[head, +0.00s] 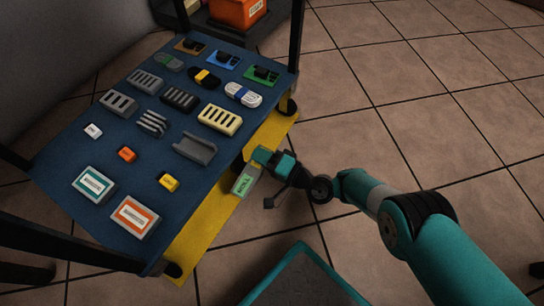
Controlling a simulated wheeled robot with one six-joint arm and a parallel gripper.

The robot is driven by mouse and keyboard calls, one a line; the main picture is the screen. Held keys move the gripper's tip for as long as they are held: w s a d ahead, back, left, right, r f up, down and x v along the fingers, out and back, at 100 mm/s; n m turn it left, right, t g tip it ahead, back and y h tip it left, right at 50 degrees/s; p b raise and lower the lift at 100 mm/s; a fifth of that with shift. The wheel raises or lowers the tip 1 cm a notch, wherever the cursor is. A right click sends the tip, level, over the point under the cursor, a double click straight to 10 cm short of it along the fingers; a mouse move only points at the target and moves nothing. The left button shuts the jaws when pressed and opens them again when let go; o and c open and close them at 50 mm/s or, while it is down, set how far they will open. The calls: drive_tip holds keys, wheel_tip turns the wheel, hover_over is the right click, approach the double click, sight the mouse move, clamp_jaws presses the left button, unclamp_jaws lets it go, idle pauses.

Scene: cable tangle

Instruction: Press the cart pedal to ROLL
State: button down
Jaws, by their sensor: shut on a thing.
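The cart (150,135) has a dark blue top and a yellow lower deck (213,215). A small green pedal (244,183) with dark lettering, which seems to read ROLL, sits at the cart's right side by the yellow deck. My gripper (262,164), teal and black, is at the pedal's upper end. It is shut on the pedal, though its fingertips are small and dark and the exact contact is hard to see. The pedal's pivot and its far side are hidden.
Several cable holders, connectors and labelled boxes lie on the cart top. Black posts rise at its corners, and a dark caster (287,107) shows at its right. An orange bin (238,12) stands behind. The tiled floor (420,100) to the right is clear.

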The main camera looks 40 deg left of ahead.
drive_tip(key=shift+s, duration=0.1)
drive_tip(key=c, duration=1.2)
unclamp_jaws()
drive_tip(key=shift+o, duration=0.2)
drive_tip(key=shift+w+d+r+p, duration=0.1)
drive_tip(key=shift+w+d+p, duration=0.15)
drive_tip(key=shift+d+p, duration=0.25)
drive_tip(key=p+v, duration=0.9)
drive_tip(key=v, duration=0.7)
drive_tip(key=shift+d, duration=0.25)
